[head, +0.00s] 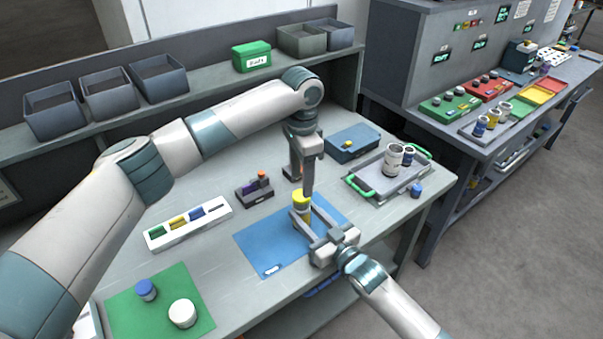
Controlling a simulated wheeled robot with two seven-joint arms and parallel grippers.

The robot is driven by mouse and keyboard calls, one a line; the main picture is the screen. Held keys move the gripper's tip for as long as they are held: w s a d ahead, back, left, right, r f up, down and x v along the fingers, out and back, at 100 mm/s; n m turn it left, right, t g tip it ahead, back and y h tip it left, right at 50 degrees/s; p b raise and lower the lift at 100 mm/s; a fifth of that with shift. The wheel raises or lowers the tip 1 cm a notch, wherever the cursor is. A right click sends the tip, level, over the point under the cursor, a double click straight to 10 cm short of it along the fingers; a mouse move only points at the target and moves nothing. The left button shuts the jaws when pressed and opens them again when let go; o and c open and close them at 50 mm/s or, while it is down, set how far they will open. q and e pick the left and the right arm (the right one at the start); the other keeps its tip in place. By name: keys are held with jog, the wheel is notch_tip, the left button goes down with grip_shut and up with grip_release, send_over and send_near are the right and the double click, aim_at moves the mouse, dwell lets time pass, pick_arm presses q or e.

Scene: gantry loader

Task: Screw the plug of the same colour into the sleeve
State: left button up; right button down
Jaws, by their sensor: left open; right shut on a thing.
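A small yellow cylindrical piece (301,199) stands upright at the upper edge of the blue mat (262,246). Its top is bright yellow and its lower part is darker. I cannot tell sleeve from plug at this size. My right gripper (304,213) comes in from the lower right and is shut on the lower part of this piece. My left gripper (307,190) points straight down, open, with its fingertips at or just above the yellow top. Whether they touch it is unclear. A white rack (190,236) to the left holds green, yellow and blue pieces.
A grey tray with green handles (376,179), a blue box (352,143) and a dark block (254,190) stand nearby. Bins (158,80) line the back shelf.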

pick_arm(q)
jog(key=n, duration=0.5)
jog(key=shift+r+n, duration=0.25)
jog(key=shift+n, duration=0.15)
pick_arm(e)
jog(key=shift+f, duration=0.1)
pick_arm(q)
jog(key=n, duration=0.5)
jog(key=shift+r+n, duration=0.25)
jog(key=shift+n, duration=0.15)
jog(key=shift+f, duration=0.1)
jog(key=shift+f, duration=3.9)
